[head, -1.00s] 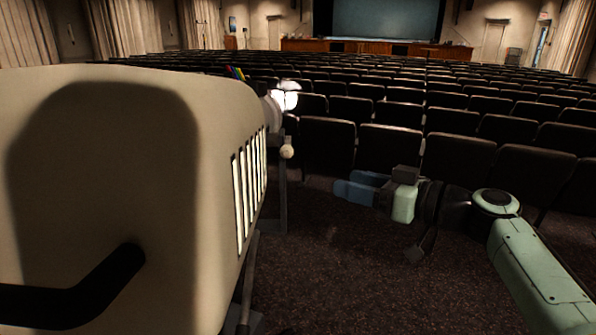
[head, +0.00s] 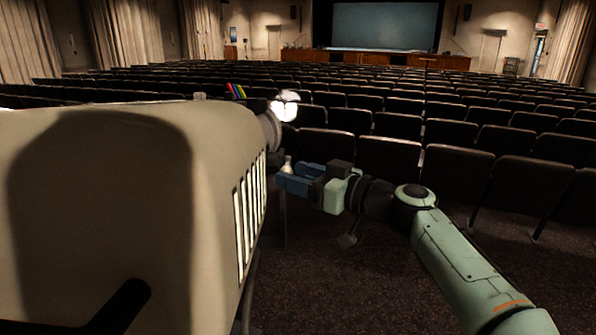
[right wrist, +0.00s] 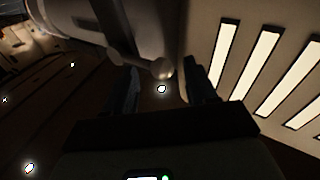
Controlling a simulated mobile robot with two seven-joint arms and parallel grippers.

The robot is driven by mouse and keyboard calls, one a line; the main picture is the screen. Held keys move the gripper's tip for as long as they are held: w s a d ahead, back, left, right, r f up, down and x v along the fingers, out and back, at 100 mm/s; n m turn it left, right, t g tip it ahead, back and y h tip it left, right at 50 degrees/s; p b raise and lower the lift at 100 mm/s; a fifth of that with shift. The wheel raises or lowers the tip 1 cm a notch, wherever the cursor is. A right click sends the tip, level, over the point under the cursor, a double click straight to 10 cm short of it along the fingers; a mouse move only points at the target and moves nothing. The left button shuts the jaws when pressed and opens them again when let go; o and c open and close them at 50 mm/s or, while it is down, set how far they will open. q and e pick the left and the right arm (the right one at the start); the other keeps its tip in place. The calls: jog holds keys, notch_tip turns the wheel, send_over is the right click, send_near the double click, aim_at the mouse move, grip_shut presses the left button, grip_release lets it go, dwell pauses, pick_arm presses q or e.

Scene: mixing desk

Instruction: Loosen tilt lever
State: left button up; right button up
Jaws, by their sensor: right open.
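The tilt lever (head: 288,163) is a short stem with a pale round knob. It sits at the front right of the beige lamp housing (head: 190,200), below the lens end. My right gripper (head: 284,175) has blue fingers and is open, with its tips right at the lever in the head view. In the right wrist view the knob (right wrist: 162,69) shows between the two open finger tips (right wrist: 162,80), near their far ends. I cannot tell whether a finger touches it. My left gripper is not in view.
Glowing vent slots (head: 250,210) line the housing's side, close to my right fingers in the right wrist view. A black handle (head: 120,305) sticks out at the housing's rear.

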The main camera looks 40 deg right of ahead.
jog(key=shift+w, duration=0.2)
grip_shut()
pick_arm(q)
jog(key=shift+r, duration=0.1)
pick_arm(e)
jog(key=shift+a, duration=0.1)
